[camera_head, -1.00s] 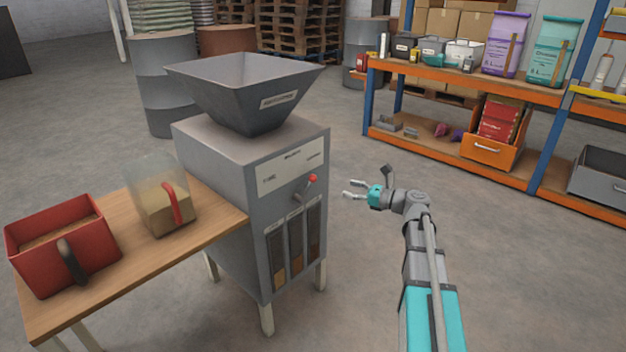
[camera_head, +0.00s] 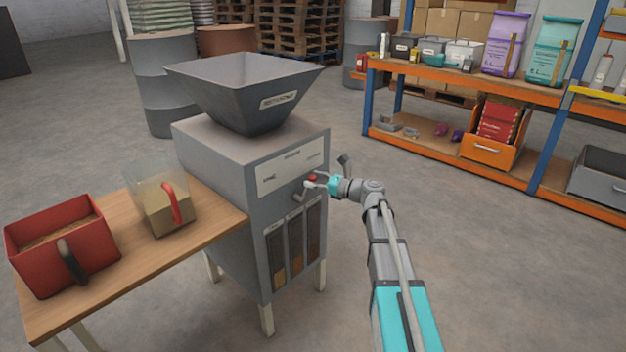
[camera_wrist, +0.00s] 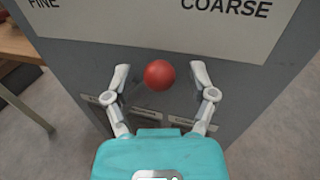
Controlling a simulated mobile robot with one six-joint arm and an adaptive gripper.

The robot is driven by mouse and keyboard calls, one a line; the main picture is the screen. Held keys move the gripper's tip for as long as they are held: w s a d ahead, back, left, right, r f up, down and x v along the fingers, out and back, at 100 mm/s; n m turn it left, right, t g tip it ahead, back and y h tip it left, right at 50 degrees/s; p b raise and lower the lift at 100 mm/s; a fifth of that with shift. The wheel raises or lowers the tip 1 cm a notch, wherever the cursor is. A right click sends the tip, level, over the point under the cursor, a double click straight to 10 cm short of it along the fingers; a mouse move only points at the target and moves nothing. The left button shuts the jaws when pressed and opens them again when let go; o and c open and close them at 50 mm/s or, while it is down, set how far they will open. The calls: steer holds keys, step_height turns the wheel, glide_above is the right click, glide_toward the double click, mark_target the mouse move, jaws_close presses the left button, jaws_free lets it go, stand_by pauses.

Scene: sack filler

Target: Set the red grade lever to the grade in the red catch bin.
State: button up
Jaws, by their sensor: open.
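The grade lever's red knob (camera_head: 313,178) is at the upper right of the grey machine's front, below the label plate. In the wrist view the red knob (camera_wrist: 159,74) sits between my open fingers, with a gap on both sides. My gripper (camera_wrist: 160,70) is open at the machine front; it also shows in the head view (camera_head: 306,191), partly covering the lever. The label plate (camera_wrist: 150,22) reads FINE at left and COARSE at right. The red catch bin (camera_head: 95,255) with a dark handle stands on the wooden table, holding brown material whose grade I cannot tell.
The grey machine (camera_head: 215,172) has a hopper on top and sample windows (camera_head: 294,252) below the lever. A clear scoop-like container (camera_head: 165,208) with a red handle stands on the table (camera_head: 140,275). An orange shelf (camera_head: 460,82) is at the right. The floor between is clear.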

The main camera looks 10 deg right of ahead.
steer(key=shift+w+a, duration=0.2)
steer(key=shift+a, duration=0.05)
jaws_close()
stand_by(0.3)
